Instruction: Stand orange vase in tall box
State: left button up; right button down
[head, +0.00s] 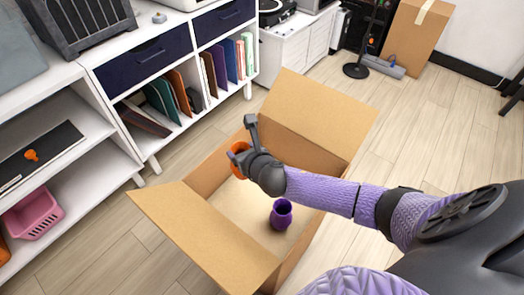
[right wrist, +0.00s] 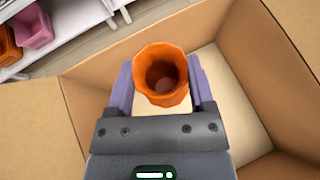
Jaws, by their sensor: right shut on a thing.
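The orange vase (right wrist: 163,76) is between the two fingers of my right gripper (right wrist: 160,85), which is shut on it. In the right wrist view its open mouth faces the camera. In the head view the orange vase (head: 238,158) is mostly hidden behind my right gripper (head: 243,150). The open cardboard box (head: 212,175) stands on the floor with its flaps spread out. The vase is over the inside of the box; its bottom is hidden, so I cannot tell whether it touches the box floor. My left gripper is not in view.
A purple vase (head: 281,214) stands inside the box, toward its near right part. A white shelf (head: 101,128) with books and a pink basket (head: 33,213) is at the left. A closed cardboard box (head: 411,38) stands at the back right. Wooden floor is clear to the right.

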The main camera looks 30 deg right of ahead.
jog(key=shift+w+d+f+b, duration=0.2)
jog(key=shift+d+f+b, duration=0.25)
jog(key=shift+d+f, duration=0.55)
notch_tip(320, 180, down, 10)
jog(key=b, duration=0.7)
jog(key=shift+a+r, duration=0.1)
jog(key=shift+r, duration=0.35)
jog(key=shift+f, duration=0.15)
jog(key=shift+c, duration=1.3)
grip_release()
jog(key=shift+o, duration=1.2)
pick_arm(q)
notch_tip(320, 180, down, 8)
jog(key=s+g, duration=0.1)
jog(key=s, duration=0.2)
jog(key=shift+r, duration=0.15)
